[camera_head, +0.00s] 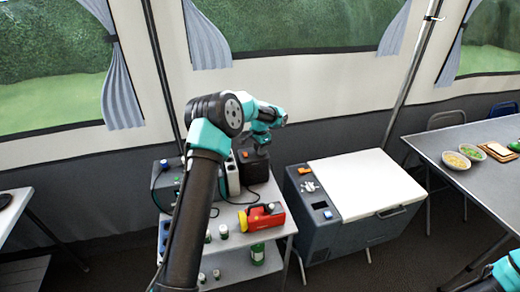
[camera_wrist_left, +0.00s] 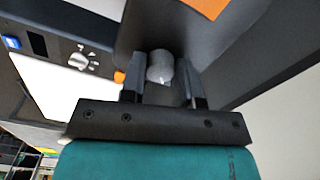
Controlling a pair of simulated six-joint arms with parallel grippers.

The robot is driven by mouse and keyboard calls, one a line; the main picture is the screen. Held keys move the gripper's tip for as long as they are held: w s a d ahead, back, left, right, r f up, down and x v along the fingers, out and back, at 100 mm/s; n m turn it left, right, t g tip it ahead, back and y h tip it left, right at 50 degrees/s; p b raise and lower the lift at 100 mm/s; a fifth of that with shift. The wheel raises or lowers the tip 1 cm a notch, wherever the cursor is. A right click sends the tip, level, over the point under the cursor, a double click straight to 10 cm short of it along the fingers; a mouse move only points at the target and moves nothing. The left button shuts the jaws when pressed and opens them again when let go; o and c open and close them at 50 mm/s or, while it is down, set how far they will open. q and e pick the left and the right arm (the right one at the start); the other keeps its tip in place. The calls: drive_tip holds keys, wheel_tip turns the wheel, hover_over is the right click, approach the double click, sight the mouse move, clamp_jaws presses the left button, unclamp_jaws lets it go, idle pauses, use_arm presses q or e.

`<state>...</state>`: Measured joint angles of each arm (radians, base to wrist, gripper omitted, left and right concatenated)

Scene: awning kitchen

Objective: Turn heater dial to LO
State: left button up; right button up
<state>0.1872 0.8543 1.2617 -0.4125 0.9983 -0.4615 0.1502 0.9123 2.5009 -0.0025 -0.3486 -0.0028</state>
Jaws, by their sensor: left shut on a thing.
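The heater (camera_head: 253,165) is a dark box with an orange patch, standing at the back of the grey side table. Its dial (camera_wrist_left: 160,65) is a small grey round knob in the left wrist view. My left gripper (camera_head: 262,139) is over the top of the heater in the head view. In the left wrist view its two fingers stand on either side of the dial, shut on it. The dial's markings, including LO, cannot be read. My right gripper is not in view; only a teal part of my right arm shows at the bottom right.
A cooler box with a white lid (camera_head: 365,182) stands right of the side table (camera_head: 229,242). A red and yellow flashlight (camera_head: 262,218) lies in front of the heater. A white bottle (camera_head: 232,175) stands close left of it. Bowls (camera_head: 456,160) sit on the right table.

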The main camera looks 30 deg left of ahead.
use_arm(q)
drive_tip(key=n, duration=0.5)
drive_tip(key=shift+n, duration=0.3)
drive_tip(key=n, duration=0.4)
drive_tip(key=shift+n, duration=0.3)
drive_tip(key=o, duration=0.9)
drive_tip(key=shift+o, duration=0.2)
wheel_tip(320, 180, up, 17)
drive_tip(key=shift+r, duration=0.2)
